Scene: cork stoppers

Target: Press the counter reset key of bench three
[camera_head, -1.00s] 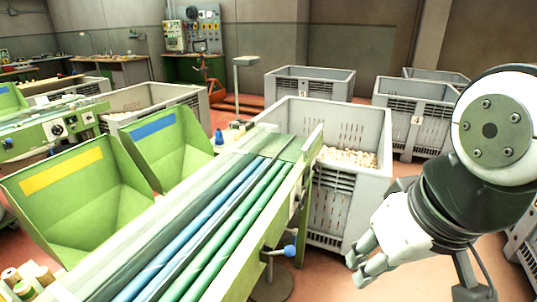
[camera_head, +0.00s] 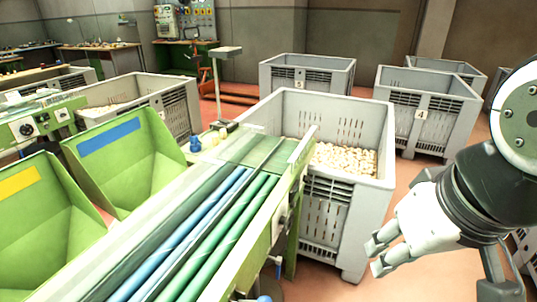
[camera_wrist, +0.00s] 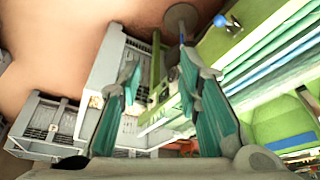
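A green sorting bench (camera_head: 225,275) with blue and green rollers (camera_head: 215,235) runs from the lower left towards the middle. No bench number or reset key can be made out on it. A small dark round fitting (camera_head: 283,218) sits on its right side. A blue knob (camera_wrist: 220,20) shows beside the bench in the wrist view. My gripper (camera_head: 377,256) is at the right, apart from the bench and in front of a grey crate. In the wrist view its two teal-padded fingers (camera_wrist: 160,68) are spread with nothing between them.
A large grey crate (camera_head: 345,225) of corks stands beyond the bench end. More grey crates stand behind, one marked 4 (camera_head: 421,114). Green hoppers (camera_head: 125,165) line the bench's left side. Reddish floor (camera_head: 410,180) is clear between crates. Another bench (camera_head: 40,122) stands far left.

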